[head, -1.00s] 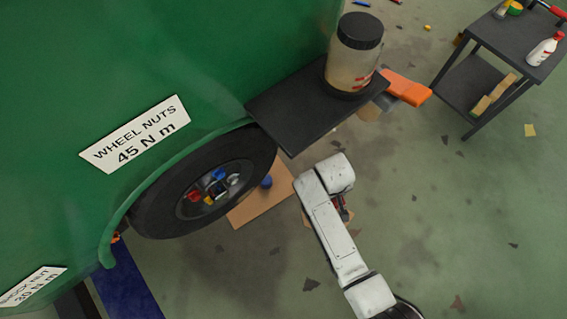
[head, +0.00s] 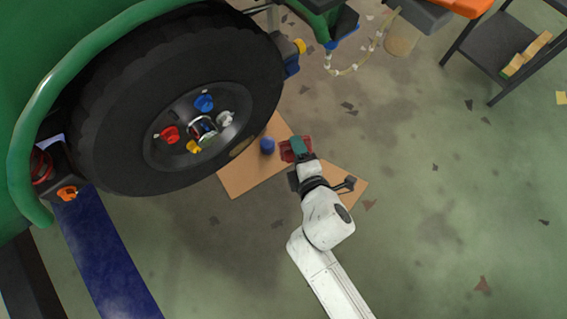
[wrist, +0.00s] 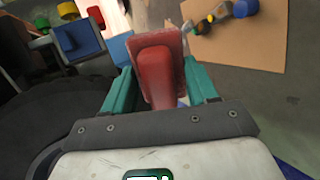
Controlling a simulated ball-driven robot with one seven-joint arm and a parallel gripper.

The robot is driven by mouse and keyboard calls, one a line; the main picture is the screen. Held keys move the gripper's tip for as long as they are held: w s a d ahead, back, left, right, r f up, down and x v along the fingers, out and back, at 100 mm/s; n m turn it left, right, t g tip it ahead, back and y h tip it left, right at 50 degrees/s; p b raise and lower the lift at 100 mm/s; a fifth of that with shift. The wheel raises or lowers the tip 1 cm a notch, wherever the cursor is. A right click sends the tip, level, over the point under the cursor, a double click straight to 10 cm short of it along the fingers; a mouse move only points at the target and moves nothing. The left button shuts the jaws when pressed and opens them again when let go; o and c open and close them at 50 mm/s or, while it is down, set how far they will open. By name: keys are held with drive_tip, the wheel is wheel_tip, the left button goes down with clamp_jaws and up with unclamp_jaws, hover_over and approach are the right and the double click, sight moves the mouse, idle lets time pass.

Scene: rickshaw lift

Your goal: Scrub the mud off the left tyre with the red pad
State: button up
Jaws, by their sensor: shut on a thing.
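The black treaded tyre (head: 115,95) is mounted under the green body in the head view. A brown mud patch (head: 241,146) shows on its lower right side. My gripper (head: 298,147) is shut on the red pad (head: 287,153), to the right of the tyre with a gap between them. In the wrist view the red pad (wrist: 158,75) sits between the teal fingers of my gripper (wrist: 161,85). A dark round surface, apparently the tyre (wrist: 45,120), fills the lower left there.
Cardboard (head: 240,182) lies on the floor below the tyre, with a blue cylinder (head: 267,146) over it. Coloured nuts (head: 204,103) are on the hub. A blue strip (head: 105,255) runs at lower left. A dark trolley (head: 490,55) stands upper right. The right floor is mostly clear.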

sight(289, 161)
drive_tip(key=shift+s+a+n+t+y+b, duration=0.45)
drive_tip(key=shift+a+n+y+b, duration=0.3)
drive_tip(key=shift+y+b, duration=0.45)
drive_tip(key=shift+s+a+r+n+y+b, duration=0.15)
drive_tip(key=shift+s+a+n+y+b, duration=0.45)
drive_tip(key=shift+b, duration=0.6)
drive_tip(key=s+a+r+n+t+y+b, duration=0.1)
drive_tip(key=s+a+r+n+y+b, duration=0.1)
drive_tip(key=s+r+y+b, duration=0.3)
drive_tip(key=shift+h, duration=0.7)
drive_tip(key=shift+w+a+f+b, duration=0.35)
drive_tip(key=shift+w+a, duration=0.1)
drive_tip(key=shift+w, duration=0.65)
drive_tip(key=shift+w+a+f+b, duration=0.25)
drive_tip(key=shift+w+a, duration=0.2)
drive_tip(key=shift+w, duration=0.65)
drive_tip(key=shift+w+a+f+b, duration=0.25)
drive_tip(key=shift+w+a+f, duration=0.2)
drive_tip(key=shift+w, duration=0.65)
drive_tip(key=shift+x, duration=0.95)
